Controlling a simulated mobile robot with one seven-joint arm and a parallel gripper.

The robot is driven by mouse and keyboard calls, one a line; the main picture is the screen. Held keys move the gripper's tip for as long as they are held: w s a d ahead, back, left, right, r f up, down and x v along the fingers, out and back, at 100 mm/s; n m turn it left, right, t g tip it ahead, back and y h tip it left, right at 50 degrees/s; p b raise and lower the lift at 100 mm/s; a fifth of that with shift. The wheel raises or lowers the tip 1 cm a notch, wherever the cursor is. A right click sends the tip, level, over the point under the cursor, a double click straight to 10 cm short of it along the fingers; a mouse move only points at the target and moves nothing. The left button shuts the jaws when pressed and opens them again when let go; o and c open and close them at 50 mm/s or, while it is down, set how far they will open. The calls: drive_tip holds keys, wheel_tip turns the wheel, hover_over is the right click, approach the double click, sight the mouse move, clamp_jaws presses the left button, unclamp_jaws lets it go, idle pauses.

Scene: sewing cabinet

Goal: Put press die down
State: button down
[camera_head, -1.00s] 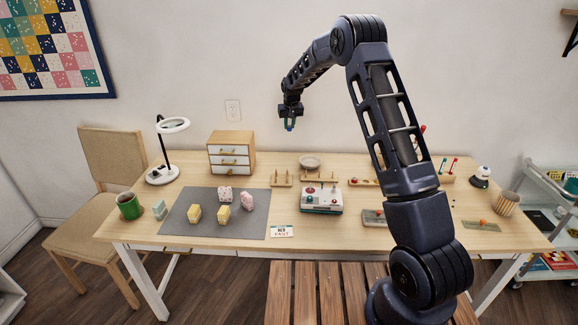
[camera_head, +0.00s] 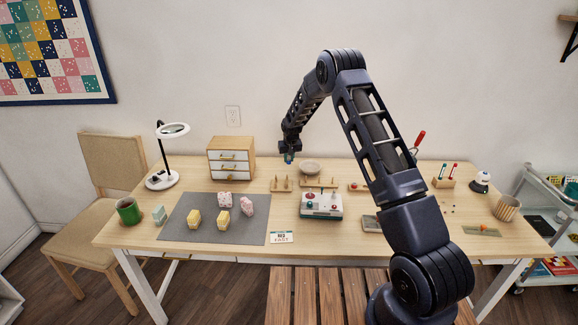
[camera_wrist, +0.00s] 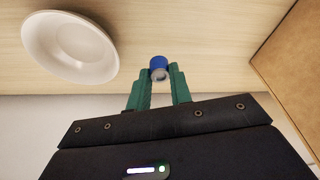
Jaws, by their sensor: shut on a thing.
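My gripper (camera_head: 289,159) is in the air above the back of the table, between the small drawer cabinet and the pale dish. In the wrist view my gripper (camera_wrist: 158,82) has its green fingers shut on a small blue cylinder with a grey end, which I take for the press die (camera_wrist: 158,64). The die also shows as a blue spot below the fingers in the head view (camera_head: 289,161). I cannot tell its exact height above the table (camera_head: 350,236).
The pale dish (camera_head: 309,168) is just right of my gripper; it also shows in the wrist view (camera_wrist: 68,45). The drawer cabinet (camera_head: 231,157) stands to the left. Wooden peg racks (camera_head: 281,185) and a red-knobbed device (camera_head: 321,205) are in front. A grey mat (camera_head: 190,232) holds several blocks.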

sight(289, 161)
drive_tip(key=shift+f, duration=2)
drive_tip(key=shift+f, duration=0.1)
drive_tip(key=c, duration=1.3)
unclamp_jaws()
drive_tip(key=shift+o, duration=0.2)
drive_tip(key=v, duration=1.2)
